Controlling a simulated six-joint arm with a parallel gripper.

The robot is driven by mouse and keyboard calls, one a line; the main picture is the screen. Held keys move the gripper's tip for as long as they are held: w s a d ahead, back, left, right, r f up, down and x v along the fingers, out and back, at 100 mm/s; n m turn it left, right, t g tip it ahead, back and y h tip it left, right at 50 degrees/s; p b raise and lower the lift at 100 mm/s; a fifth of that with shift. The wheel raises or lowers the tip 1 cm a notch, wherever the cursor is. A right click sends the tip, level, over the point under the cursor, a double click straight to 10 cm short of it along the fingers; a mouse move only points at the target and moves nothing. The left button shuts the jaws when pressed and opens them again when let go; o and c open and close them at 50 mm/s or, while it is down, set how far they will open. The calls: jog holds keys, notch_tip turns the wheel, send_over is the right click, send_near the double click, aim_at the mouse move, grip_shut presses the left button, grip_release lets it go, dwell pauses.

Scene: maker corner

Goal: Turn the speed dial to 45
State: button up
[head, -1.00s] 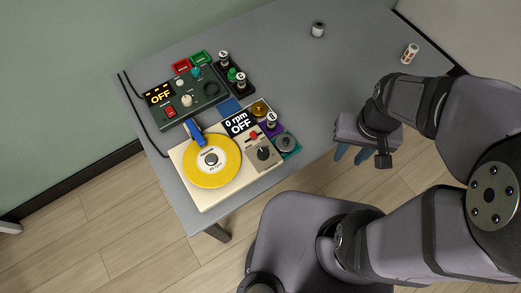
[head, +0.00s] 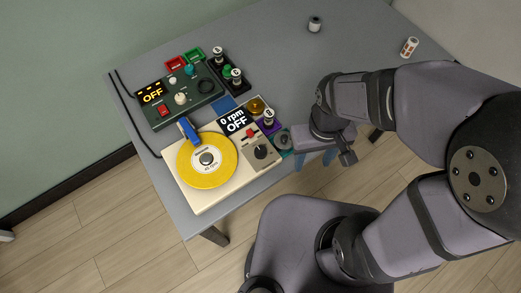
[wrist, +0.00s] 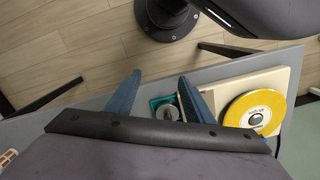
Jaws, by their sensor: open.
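A cream turntable (head: 188,203) with a yellow disc (head: 207,175) sits at the table's front left. Its display (head: 237,122) reads 0 rpm OFF. A black dial knob (head: 260,151) with a pointer line stands on a grey panel at its right side, by a red switch (head: 250,134). My gripper (head: 314,160) is open and empty, right of the turntable at the table's front edge. In the wrist view, my gripper's blue fingers (wrist: 160,78) are spread; the turntable (wrist: 270,84) and disc (wrist: 256,110) lie to the right, and the dial is not clearly visible.
A teal tray (wrist: 157,103) with a round grey piece (wrist: 170,113) lies between turntable and gripper. A dark green control box (head: 190,103) reading OFF stands behind the turntable, near stamp-like pieces. The table's back middle is clear.

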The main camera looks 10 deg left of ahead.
aim_at(260, 151)
jog(key=w+a+n+b, duration=0.1)
jog(key=a+n, duration=0.3)
jog(key=n, duration=0.1)
jog(key=w+a+n+b, duration=0.1)
jog(key=a+n, duration=0.4)
jog(key=w+a+f+n+t+b, duration=0.1)
jog(key=w+a+n, duration=0.1)
jog(key=a+n, duration=0.2)
jog(key=shift+a+n, duration=0.4)
jog(key=shift+n, duration=0.5)
jog(key=shift+w+a+r+n, duration=0.15)
jog(key=shift+r+n, duration=0.15)
jog(key=shift+n, duration=0.8)
jog(key=n, duration=0.4)
jog(key=shift+w+a+r, duration=0.1)
jog(key=shift+w+r, duration=0.05)
jog(key=shift+r, duration=0.15)
jog(key=n, duration=0.4)
jog(key=shift+n, duration=0.3)
jog(key=n, duration=0.5)
jog(key=shift+s+d, duration=0.2)
jog(key=shift+s, duration=0.05)
jog(key=shift+f, duration=0.1)
jog(key=shift+f, duration=3.6)
jog(key=shift+c, duration=0.6)
